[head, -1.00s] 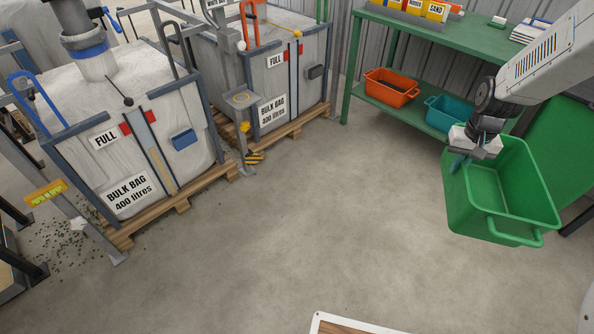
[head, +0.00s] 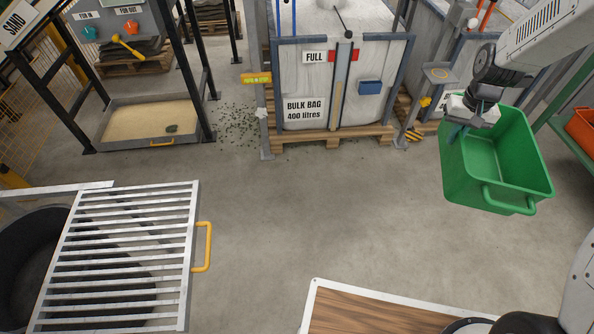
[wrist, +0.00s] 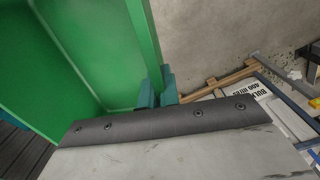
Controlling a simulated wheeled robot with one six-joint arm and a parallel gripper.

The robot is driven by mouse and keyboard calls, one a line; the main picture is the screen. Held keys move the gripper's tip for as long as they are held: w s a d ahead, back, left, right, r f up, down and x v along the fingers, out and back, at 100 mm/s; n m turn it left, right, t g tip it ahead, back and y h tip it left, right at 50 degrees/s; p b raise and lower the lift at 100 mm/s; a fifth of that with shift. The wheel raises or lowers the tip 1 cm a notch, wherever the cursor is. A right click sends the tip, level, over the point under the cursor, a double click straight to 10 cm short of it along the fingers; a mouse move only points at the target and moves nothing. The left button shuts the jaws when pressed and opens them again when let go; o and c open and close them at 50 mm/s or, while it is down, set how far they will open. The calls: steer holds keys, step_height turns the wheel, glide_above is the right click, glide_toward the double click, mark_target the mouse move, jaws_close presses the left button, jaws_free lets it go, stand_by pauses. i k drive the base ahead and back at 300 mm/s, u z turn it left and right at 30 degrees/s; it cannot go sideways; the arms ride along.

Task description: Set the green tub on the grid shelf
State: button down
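The green tub (head: 482,175) hangs from my gripper (head: 456,132) at the right of the head view, clear of the floor. It looks empty and tilts a little. In the wrist view the teal fingers of my gripper (wrist: 157,92) are closed on the wall of the tub (wrist: 90,55). The grid shelf (head: 125,262), a frame of pale metal slats with a yellow handle on its right side, is at the lower left of the head view. Nothing lies on its slats. The tub is well to the right of it, with open floor between.
A dark round container (head: 25,262) shows under and beside the grid. A wood-topped surface with a white rim (head: 360,312) is at the bottom. A bulk bag (head: 340,90) on a pallet and a sand tray (head: 148,122) stand behind. The middle floor is clear.

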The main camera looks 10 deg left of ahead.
mark_target(121, 249)
steer(key=i, duration=1.5)
steer(key=u, duration=3.3)
